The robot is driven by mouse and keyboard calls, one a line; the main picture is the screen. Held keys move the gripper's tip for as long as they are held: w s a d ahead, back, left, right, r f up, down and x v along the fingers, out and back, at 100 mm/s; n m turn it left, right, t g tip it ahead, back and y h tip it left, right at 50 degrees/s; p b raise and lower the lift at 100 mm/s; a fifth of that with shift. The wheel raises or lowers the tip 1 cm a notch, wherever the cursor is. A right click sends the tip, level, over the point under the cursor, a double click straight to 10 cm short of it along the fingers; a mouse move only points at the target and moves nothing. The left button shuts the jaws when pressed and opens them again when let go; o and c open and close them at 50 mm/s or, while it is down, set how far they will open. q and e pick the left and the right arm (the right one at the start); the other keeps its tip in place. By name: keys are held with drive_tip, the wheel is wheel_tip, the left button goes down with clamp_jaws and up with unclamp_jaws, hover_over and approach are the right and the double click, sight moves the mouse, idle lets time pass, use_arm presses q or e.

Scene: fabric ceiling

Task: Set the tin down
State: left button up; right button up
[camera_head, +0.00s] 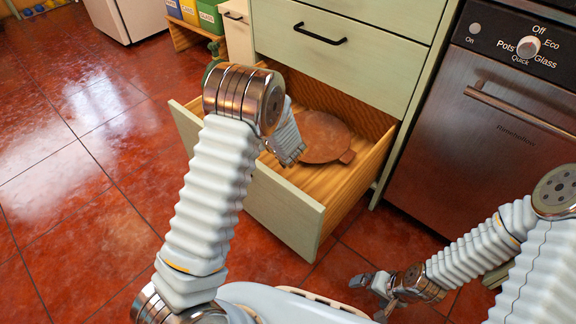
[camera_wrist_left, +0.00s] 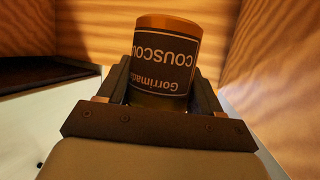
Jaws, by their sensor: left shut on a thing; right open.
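The tin (camera_wrist_left: 166,58) is dark with a copper-coloured end and a label reading COUSCOUS, upside down in the left wrist view. My left gripper (camera_wrist_left: 163,88) is shut on it, with a finger on each side. Striped wood surrounds it there. In the head view my left arm reaches over the open drawer (camera_head: 290,206), and its forearm hides the left fingers and the tin. I cannot tell whether the tin touches the drawer bottom. My right gripper (camera_head: 372,296) is open and empty, low in front of the cabinet.
A round brown board (camera_head: 322,138) lies in the drawer. A closed drawer (camera_head: 350,45) is above it. A steel dishwasher (camera_head: 490,130) stands to the right. Bins (camera_head: 195,14) stand at the back. The red tiled floor (camera_head: 80,190) at left is clear.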

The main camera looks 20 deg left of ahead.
use_arm(q)
drive_tip(key=f+n+g+b, duration=0.1)
drive_tip(key=f, duration=0.1)
drive_tip(key=s+a+f+n+g+y+b, duration=0.1)
drive_tip(key=f, duration=0.1)
drive_tip(key=a+f+n+g+b, duration=0.1)
drive_tip(key=f, duration=0.1)
drive_tip(key=shift+s+a+f+y, duration=0.15)
drive_tip(key=shift+a+y, duration=0.05)
drive_tip(key=shift+y, duration=0.2)
wheel_tip(320, 180, down, 10)
drive_tip(key=b, duration=0.3)
drive_tip(key=shift+s+a, duration=0.1)
use_arm(e)
wheel_tip(320, 180, down, 7)
drive_tip(key=shift+w+f, duration=0.2)
drive_tip(key=shift+w, duration=0.15)
drive_tip(key=shift+d, duration=0.1)
use_arm(q)
drive_tip(key=o, duration=1.2)
drive_tip(key=shift+f, duration=0.1)
drive_tip(key=shift+d+r, duration=0.25)
drive_tip(key=shift+r, duration=0.05)
drive_tip(key=p+v, duration=0.1)
drive_tip(key=v, duration=0.5)
drive_tip(key=shift+s+d+r, duration=0.15)
drive_tip(key=shift+s+d, duration=0.05)
drive_tip(key=shift+d, duration=0.25)
use_arm(e)
drive_tip(key=shift+r, duration=0.8)
